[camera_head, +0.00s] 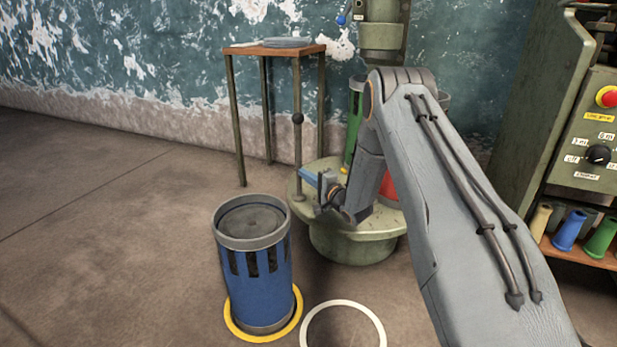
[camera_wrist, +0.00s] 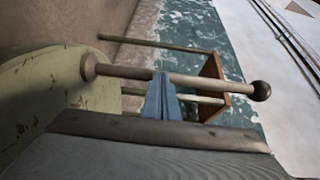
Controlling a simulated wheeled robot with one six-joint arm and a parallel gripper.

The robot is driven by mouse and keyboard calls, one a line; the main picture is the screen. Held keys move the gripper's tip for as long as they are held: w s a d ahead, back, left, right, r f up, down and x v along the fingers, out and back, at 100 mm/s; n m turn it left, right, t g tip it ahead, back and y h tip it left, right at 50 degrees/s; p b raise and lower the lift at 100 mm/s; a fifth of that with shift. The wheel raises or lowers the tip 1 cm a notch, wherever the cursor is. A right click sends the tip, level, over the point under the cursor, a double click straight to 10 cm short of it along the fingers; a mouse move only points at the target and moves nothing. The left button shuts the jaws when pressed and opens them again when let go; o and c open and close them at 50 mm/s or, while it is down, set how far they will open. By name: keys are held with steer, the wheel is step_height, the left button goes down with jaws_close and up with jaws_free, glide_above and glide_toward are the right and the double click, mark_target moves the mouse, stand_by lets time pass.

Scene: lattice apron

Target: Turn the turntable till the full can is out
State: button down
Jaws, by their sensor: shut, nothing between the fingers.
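The green turntable (camera_head: 355,250) stands on the floor at the centre of the head view. An upright rod (camera_head: 298,165) with a dark ball knob rises from its left edge; it also shows lying across the wrist view (camera_wrist: 200,81). Parts of a green can (camera_head: 353,128) and a red can (camera_head: 388,187) show on the turntable behind my arm. My gripper (camera_head: 312,178) is shut and empty, its blue fingertips close beside the rod; contact is unclear. A blue slotted can (camera_head: 262,275) stands upright on the floor within a yellow ring (camera_head: 229,322).
A white ring (camera_head: 342,303) lies empty on the floor, right of the blue can. A small wooden-topped table (camera_head: 250,51) stands behind the turntable. A green control cabinet (camera_head: 585,140) with a red button is at right. The floor at left is clear.

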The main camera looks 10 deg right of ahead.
steer(key=shift+w+r, duration=0.2)
